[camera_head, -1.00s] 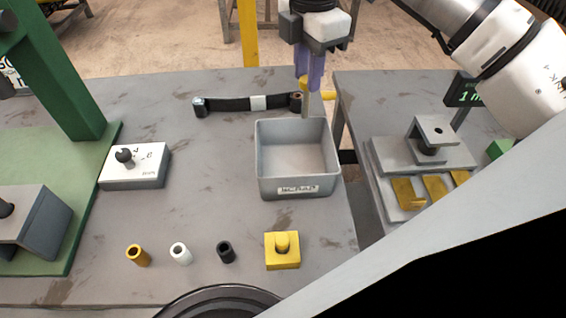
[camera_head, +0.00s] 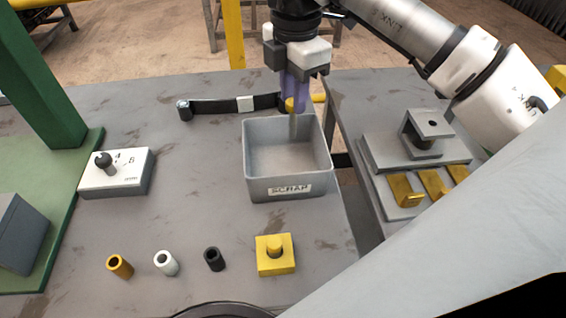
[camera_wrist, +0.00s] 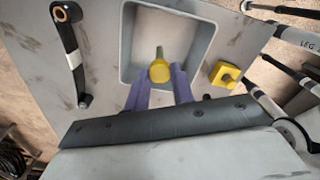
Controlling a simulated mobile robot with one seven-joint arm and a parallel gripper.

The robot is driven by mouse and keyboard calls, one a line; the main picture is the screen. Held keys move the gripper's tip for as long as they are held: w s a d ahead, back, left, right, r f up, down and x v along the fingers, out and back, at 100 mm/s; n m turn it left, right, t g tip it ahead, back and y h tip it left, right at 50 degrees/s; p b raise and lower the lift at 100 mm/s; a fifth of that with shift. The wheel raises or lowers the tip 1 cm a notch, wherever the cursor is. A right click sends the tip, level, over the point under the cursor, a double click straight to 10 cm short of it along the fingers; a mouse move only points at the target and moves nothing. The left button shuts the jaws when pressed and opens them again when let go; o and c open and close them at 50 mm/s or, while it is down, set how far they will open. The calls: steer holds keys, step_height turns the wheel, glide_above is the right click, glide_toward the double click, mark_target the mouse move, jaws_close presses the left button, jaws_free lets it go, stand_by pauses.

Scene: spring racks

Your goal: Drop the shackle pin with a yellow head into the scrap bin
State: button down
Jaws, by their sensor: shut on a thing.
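The shackle pin (camera_wrist: 159,70) has a yellow head and a grey shank. My gripper (camera_head: 294,102) is shut on it, with purple fingers on either side of the head; the gripper also shows in the wrist view (camera_wrist: 158,88). In the head view the yellow head shows at the fingers and the shank points down over the far part of the scrap bin. The scrap bin (camera_head: 288,187) is a grey open box labelled SCRAP on the table. Its visible inside looks empty. In the wrist view the pin overlaps the opening of the bin (camera_wrist: 127,40).
A black leaf spring (camera_head: 215,107) with a white band lies behind the bin. A yellow block (camera_head: 276,263) with a peg and several short sleeves stand in front. A white switch box (camera_head: 116,180) is at left. A second table (camera_head: 440,215) at right holds a grey fixture.

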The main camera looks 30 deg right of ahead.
steer(key=c, duration=1.1)
jaws_free()
steer(key=shift+r, duration=0.1)
step_height(320, 180, up, 14)
steer(key=p, duration=0.9)
steer(key=shift+f, duration=0.2)
